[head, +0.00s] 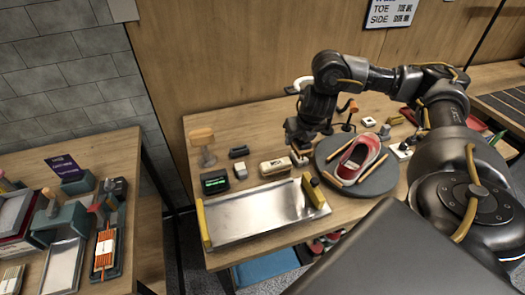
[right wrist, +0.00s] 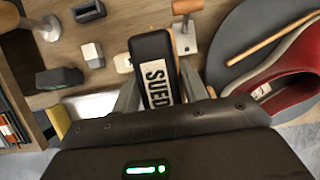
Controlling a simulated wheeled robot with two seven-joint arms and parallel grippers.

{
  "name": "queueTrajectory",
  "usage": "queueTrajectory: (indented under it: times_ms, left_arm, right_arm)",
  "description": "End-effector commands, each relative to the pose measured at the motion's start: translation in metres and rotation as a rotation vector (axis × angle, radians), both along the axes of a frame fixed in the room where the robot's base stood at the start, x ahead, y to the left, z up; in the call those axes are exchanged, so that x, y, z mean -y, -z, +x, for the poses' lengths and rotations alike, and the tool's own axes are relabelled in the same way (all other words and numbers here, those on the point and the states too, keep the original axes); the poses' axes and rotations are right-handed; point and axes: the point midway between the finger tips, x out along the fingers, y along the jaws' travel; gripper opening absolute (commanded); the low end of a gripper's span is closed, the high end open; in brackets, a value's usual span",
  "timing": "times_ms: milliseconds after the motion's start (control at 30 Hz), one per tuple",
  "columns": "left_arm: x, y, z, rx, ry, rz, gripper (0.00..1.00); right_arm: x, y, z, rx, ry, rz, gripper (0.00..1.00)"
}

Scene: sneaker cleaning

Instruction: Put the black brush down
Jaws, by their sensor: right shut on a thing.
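My right gripper (right wrist: 158,85) is shut on a black block-shaped brush (right wrist: 152,62) with a white label reading "SUED". The brush lies between the two fingers in the right wrist view, its lower end hidden by the gripper body. In the head view the right gripper (head: 300,152) hangs over the table, left of the round grey turntable (head: 378,180) and behind the metal tray (head: 255,212). The brush is hard to make out there, and I cannot tell whether it touches the table. My left gripper is not in view.
A red sneaker (head: 358,160) and wooden sticks are on the turntable.

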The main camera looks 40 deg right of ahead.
Motion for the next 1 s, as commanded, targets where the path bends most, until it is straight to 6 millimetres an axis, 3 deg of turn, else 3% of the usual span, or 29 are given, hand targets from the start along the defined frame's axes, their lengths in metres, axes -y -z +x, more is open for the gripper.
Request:
queueTrajectory:
  times_ms: [167, 400, 500, 633, 800, 1000]
  left_arm:
    - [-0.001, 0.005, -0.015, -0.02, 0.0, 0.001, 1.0]
    - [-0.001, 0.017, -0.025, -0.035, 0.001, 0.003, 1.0]
    - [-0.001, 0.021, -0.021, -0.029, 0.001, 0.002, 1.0]
    - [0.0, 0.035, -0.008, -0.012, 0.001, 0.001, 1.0]
    - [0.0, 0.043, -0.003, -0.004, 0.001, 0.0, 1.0]
    - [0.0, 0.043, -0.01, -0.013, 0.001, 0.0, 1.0]
  right_arm:
    - [0.005, 0.007, 0.004, -0.001, 0.016, 0.0, 0.25]
    - [-0.002, 0.036, 0.06, -0.004, 0.02, 0.003, 0.25]
    - [-0.006, 0.048, 0.086, -0.004, 0.02, 0.004, 0.25]
    - [-0.008, 0.076, 0.105, -0.003, 0.019, 0.003, 0.25]
    - [-0.01, 0.093, 0.122, -0.001, 0.016, 0.001, 0.25]
    - [-0.011, 0.094, 0.127, 0.002, 0.013, -0.001, 0.25]
